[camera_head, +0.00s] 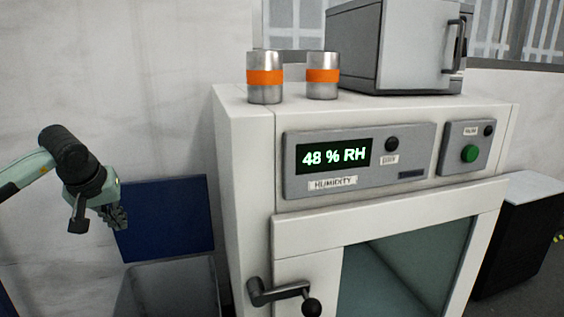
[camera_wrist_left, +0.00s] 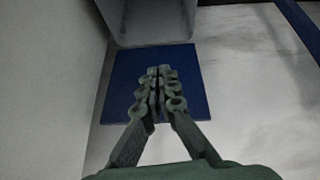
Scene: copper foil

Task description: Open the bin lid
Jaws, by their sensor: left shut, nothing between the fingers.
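The blue bin lid (camera_head: 165,218) stands raised behind the grey bin (camera_head: 172,288), near the wall, left of the white cabinet. The bin's lower part is cut off by the picture's bottom edge. My left gripper (camera_head: 118,222) is shut and empty, at the left edge of the lid in the head view. In the left wrist view my left gripper (camera_wrist_left: 158,75) shows in front of the blue lid (camera_wrist_left: 190,100), with the grey bin (camera_wrist_left: 150,22) beyond at the top. I cannot tell whether the fingers touch the lid. My right gripper is not in view.
A white humidity cabinet (camera_head: 242,190) stands close to the bin's right, with a lever handle (camera_head: 280,292) sticking out in front. Two orange-banded metal cans (camera_head: 264,90) and a grey box (camera_head: 385,50) stand on top. The wall (camera_head: 110,80) is behind the bin.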

